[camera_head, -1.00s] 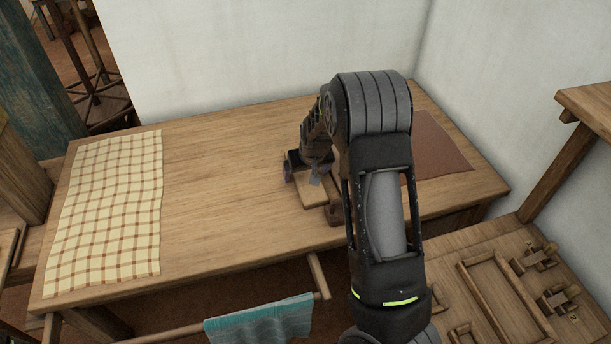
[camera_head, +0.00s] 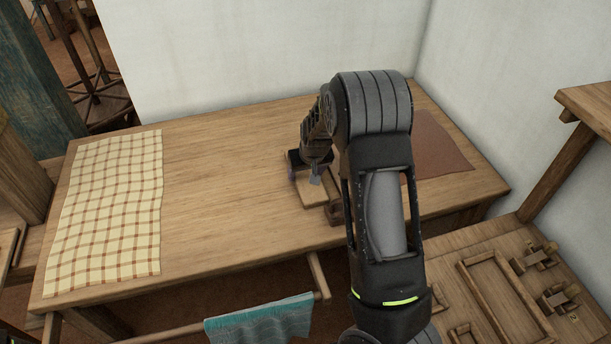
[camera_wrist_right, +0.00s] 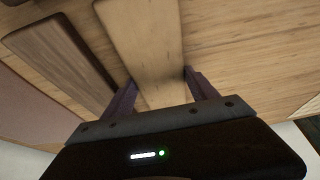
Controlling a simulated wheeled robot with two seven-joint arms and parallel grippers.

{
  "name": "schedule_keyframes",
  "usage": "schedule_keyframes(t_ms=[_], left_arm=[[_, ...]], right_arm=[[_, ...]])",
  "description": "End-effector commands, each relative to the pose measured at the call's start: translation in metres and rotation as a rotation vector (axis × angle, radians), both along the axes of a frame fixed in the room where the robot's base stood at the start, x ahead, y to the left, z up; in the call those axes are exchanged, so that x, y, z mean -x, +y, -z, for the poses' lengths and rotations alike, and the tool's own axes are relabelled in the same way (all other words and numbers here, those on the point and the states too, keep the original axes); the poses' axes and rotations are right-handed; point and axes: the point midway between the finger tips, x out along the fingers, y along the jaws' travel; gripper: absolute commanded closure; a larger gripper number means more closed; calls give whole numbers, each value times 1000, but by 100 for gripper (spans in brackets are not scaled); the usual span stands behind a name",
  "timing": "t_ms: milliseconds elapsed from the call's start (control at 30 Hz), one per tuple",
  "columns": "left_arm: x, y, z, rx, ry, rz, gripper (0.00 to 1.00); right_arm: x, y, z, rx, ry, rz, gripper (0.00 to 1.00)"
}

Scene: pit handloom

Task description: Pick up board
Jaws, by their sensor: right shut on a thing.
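The board (camera_head: 313,198) is a light wooden piece lying on the wooden table. In the right wrist view the board (camera_wrist_right: 143,40) runs lengthwise away from my right gripper (camera_wrist_right: 160,88), with one dark finger at each long side. The gripper is shut on the board's near end. In the head view my right gripper (camera_head: 304,172) is low over the table, partly hidden by its own wrist. The board still appears to be at table height; I cannot tell whether it touches the table. My left gripper is not in view.
A darker wooden piece (camera_wrist_right: 62,50) lies close beside the board. A brown sheet (camera_head: 437,145) lies at the table's right end, and a checked cloth (camera_head: 108,210) at its left. The table middle (camera_head: 225,165) is clear. White walls stand behind and right.

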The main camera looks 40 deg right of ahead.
Motion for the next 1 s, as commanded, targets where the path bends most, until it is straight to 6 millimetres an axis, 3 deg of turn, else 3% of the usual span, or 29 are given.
schedule_keyframes(t_ms=[333,667,867,1000], left_arm=[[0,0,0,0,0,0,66],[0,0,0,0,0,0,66],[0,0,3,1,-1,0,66],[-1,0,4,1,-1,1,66]], right_arm=[[0,0,0,0,0,0,82],[-1,0,-6,1,-3,0,82],[-2,0,-33,1,-6,-1,82],[-2,0,-61,1,-7,-2,82]])
